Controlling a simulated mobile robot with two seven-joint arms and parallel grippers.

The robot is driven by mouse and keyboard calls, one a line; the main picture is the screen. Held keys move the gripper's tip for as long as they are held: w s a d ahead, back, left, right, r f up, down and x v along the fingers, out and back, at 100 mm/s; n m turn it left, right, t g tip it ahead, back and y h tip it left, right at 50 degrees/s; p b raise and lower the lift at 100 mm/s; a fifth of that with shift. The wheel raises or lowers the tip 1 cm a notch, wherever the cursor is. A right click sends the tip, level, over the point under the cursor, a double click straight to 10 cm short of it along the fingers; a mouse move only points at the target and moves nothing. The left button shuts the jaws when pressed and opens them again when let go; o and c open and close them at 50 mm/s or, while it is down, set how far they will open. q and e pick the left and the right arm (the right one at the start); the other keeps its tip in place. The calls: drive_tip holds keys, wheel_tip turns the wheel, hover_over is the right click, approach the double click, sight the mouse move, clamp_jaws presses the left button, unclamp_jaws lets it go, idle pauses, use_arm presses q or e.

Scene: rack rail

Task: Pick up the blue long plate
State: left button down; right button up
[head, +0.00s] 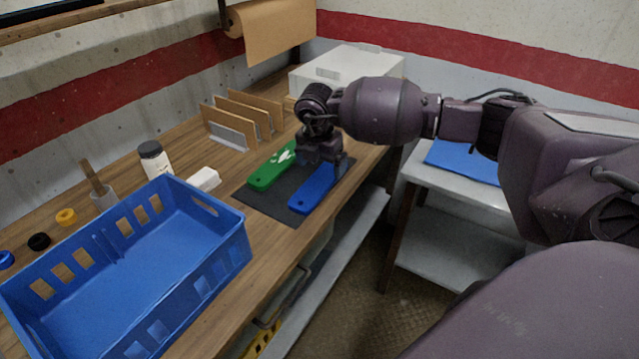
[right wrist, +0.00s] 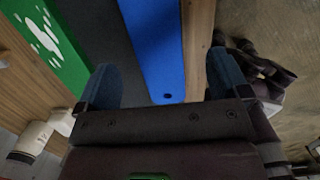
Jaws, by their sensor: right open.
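The blue long plate (head: 313,192) lies flat on a dark mat (head: 252,199) on the wooden bench, beside a green long plate (head: 264,176) with white marks. My right gripper (head: 325,158) is over the far part of the blue plate and hides some of it. In the right wrist view the blue plate (right wrist: 157,50) lies between the two open fingers of my right gripper (right wrist: 162,88), nearer the right one. The green plate (right wrist: 45,40) is outside the left finger. Nothing is held. My left gripper is not in view.
A blue crate (head: 225,245) stands at the front left of the bench (head: 262,290). A wooden-slatted rack (head: 240,125), a white bottle (head: 155,165) and a white box (head: 345,70) stand farther back. Floor (head: 345,285) lies right of the bench edge.

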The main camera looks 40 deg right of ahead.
sight(320, 181)
drive_tip(key=f, duration=0.4)
drive_tip(key=shift+w+a+f, duration=0.1)
drive_tip(key=shift+w+a, duration=0.05)
drive_tip(key=shift+a, duration=0.05)
drive_tip(key=shift+w+d+f+b, duration=0.1)
drive_tip(key=shift+f+b, duration=0.2)
drive_tip(key=shift+f, duration=0.1)
drive_tip(key=shift+r, duration=0.1)
drive_tip(key=c, duration=1.2)
drive_tip(key=shift+o, duration=0.2)
